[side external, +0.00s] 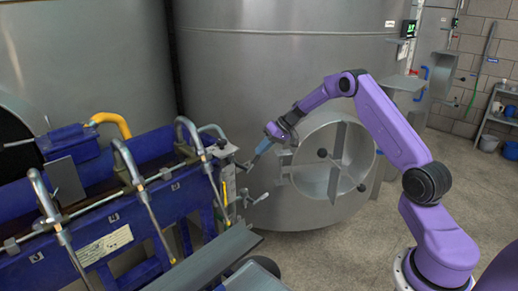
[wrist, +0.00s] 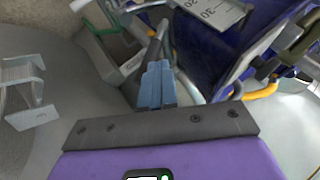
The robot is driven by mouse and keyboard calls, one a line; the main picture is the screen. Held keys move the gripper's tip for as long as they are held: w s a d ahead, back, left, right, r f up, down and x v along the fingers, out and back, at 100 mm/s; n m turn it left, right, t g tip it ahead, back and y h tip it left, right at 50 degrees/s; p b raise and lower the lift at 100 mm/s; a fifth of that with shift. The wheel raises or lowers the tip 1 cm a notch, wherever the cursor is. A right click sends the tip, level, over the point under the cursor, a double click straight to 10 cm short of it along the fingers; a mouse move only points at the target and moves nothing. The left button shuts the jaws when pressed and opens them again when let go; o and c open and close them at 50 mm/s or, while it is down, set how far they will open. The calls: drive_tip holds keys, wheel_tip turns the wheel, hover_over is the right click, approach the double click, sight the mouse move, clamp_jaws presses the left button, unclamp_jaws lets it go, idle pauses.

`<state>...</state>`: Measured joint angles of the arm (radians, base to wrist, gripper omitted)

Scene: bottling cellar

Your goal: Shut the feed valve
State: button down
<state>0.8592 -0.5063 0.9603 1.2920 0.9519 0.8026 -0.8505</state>
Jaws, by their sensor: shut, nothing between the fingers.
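My gripper (side external: 254,161) has its blue fingers shut together and empty. It is at the right end of the blue bottling machine (side external: 125,208), in front of the large steel tank. In the wrist view the closed fingertips (wrist: 157,85) point at a grey bar-like part (wrist: 154,48) on the machine's end; I cannot tell whether they touch it. Small metal fittings and a lever (side external: 250,197) show at that end, just below my gripper in the side view. I cannot tell for certain which of these is the feed valve, nor its handle's position.
The round tank hatch (side external: 333,160) with its spoked frame stands close to the right of my gripper. Curved filler spouts (side external: 130,160) and a yellow hose (side external: 112,121) are on the machine. A grey ledge (side external: 205,259) sticks out in front. The floor at right is clear.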

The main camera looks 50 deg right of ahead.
drive_tip(key=shift+d+f+m+t+y, duration=0.15)
drive_tip(key=shift+d+f+m+y, duration=0.1)
drive_tip(key=shift+d+f+y, duration=0.45)
drive_tip(key=shift+d+f+m+t+y, duration=0.1)
drive_tip(key=shift+d+f+m+y, duration=0.25)
drive_tip(key=shift+f+y, duration=0.6)
drive_tip(key=shift+d+f+m+t+y, duration=0.2)
drive_tip(key=shift+d+f+y, duration=0.45)
drive_tip(key=shift+y, duration=0.3)
drive_tip(key=shift+f, duration=0.25)
drive_tip(key=shift+r, duration=0.1)
drive_tip(key=a+r+v, duration=0.1)
drive_tip(key=r+v, duration=0.1)
drive_tip(key=v, duration=1)
drive_tip(key=shift+r, duration=0.25)
drive_tip(key=shift+a, duration=0.15)
